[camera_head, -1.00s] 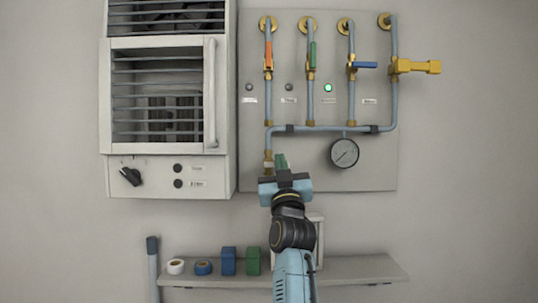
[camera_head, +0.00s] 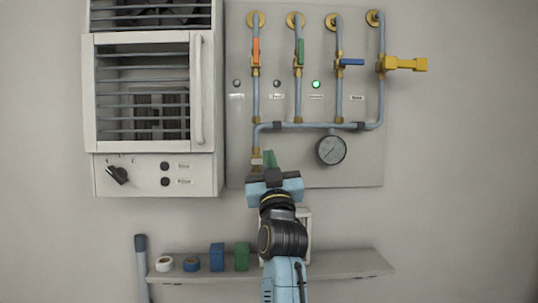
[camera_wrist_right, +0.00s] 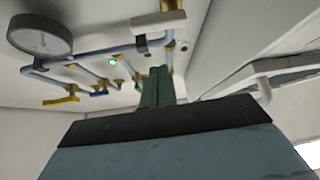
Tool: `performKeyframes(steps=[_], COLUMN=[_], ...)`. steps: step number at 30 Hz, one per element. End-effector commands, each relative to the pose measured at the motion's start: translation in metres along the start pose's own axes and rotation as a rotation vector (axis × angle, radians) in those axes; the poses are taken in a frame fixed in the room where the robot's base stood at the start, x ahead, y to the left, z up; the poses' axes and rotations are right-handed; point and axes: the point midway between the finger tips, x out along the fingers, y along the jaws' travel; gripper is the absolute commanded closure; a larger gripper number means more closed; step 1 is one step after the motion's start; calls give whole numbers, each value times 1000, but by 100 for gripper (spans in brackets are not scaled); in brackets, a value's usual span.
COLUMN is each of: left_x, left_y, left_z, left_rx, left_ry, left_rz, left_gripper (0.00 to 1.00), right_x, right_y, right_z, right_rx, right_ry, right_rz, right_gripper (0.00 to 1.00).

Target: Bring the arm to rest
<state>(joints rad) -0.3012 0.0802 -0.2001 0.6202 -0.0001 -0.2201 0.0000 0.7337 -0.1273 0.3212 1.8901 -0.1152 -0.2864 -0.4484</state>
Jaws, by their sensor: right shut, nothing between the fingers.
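My right arm comes up from the bottom middle of the head view. Its gripper (camera_head: 269,158) points up, with the green fingers closed together and empty. It shows in front of the lower left part of the pipe panel (camera_head: 355,172), beside the brass lower end of the left pipe. In the right wrist view the two green fingers (camera_wrist_right: 157,87) are side by side with no gap, and the pipes and gauge lie beyond them. I cannot tell whether the fingertips touch anything. My left gripper is not in view.
A white cabinet with a slatted window (camera_head: 145,100) hangs left of the panel. A round gauge (camera_head: 331,150) and a yellow-handled valve (camera_head: 404,64) are on the panel. Below, a shelf (camera_head: 345,264) holds tape rolls and blue and green blocks. The wall at right is clear.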

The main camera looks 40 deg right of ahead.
Motion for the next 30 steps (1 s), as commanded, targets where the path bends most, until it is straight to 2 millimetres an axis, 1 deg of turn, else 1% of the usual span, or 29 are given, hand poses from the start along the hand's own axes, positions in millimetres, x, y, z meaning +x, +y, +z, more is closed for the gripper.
performKeyframes(steps=[1,3,6,10,16,18,20,23,25,26,27,29,30], left_x=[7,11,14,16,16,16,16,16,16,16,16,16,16], left_y=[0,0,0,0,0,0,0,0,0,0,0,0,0], left_z=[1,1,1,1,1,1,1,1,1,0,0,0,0], left_rx=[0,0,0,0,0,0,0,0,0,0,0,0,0], left_ry=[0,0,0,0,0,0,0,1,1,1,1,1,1], left_rz=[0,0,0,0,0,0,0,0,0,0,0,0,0], left_gripper=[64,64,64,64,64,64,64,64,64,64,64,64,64], right_x=[-14,-25,-37,-44,-46,-50,-58,-88,-122,-139,-163,-201,-227], right_y=[-1,-2,-3,-3,-3,-6,-11,-28,-42,-48,-55,-63,-67], right_z=[3,2,1,0,0,5,18,54,88,102,121,146,160], right_rx=[0,1,1,1,0,-1,-5,-12,-18,-19,-21,-25,-27], right_ry=[0,0,0,0,-1,-17,-56,-176,-298,-357,-437,-556,-635], right_rz=[0,1,0,0,-1,-13,-42,-128,-210,-246,-294,-361,-402], right_gripper=[100,100,100,100,100,100,100,100,100,100,100,100,100])
